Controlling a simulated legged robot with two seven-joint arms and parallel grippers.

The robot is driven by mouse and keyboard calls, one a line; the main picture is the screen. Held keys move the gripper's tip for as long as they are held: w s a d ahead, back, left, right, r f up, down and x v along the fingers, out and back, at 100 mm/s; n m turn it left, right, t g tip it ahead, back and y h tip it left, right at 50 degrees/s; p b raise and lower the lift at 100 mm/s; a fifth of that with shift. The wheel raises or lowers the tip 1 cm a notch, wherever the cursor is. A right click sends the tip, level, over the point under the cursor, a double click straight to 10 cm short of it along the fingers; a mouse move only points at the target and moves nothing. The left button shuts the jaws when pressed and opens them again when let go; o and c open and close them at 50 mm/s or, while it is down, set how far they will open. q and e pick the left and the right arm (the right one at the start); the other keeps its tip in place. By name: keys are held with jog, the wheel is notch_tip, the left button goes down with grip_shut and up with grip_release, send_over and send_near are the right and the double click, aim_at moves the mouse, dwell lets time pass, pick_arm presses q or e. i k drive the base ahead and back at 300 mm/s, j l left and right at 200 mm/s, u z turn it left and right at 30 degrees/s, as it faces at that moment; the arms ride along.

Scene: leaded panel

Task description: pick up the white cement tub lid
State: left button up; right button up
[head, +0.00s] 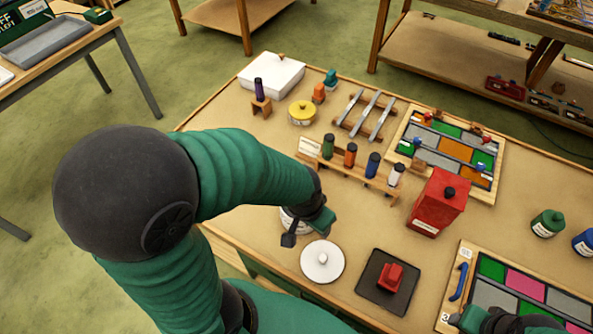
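The white cement tub lid (322,262) is a round white disc with a small knob. It lies flat on the table near the front edge. My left gripper (306,231) hangs just behind it and slightly to its left; its two dark fingertips are apart, with nothing seen held between them. A white tub (287,221) stands behind that gripper and is mostly hidden by it. My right gripper (510,321) is at the bottom right over the near panel, cut off by the frame edge; its fingers cannot be made out.
A black tray (362,296) with a red block (391,277) sits right of the lid. A red box (437,202) and a rack of bottles (343,172) stand behind. A leaded panel (471,298) lies at the right. Bare tabletop (345,222) is behind the lid.

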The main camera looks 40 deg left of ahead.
aim_at(321, 261)
jog(key=j+u, duration=0.2)
jog(key=u, duration=0.2)
jog(key=j+u, duration=0.35)
jog(key=k+l, duration=0.45)
jog(key=l, duration=0.1)
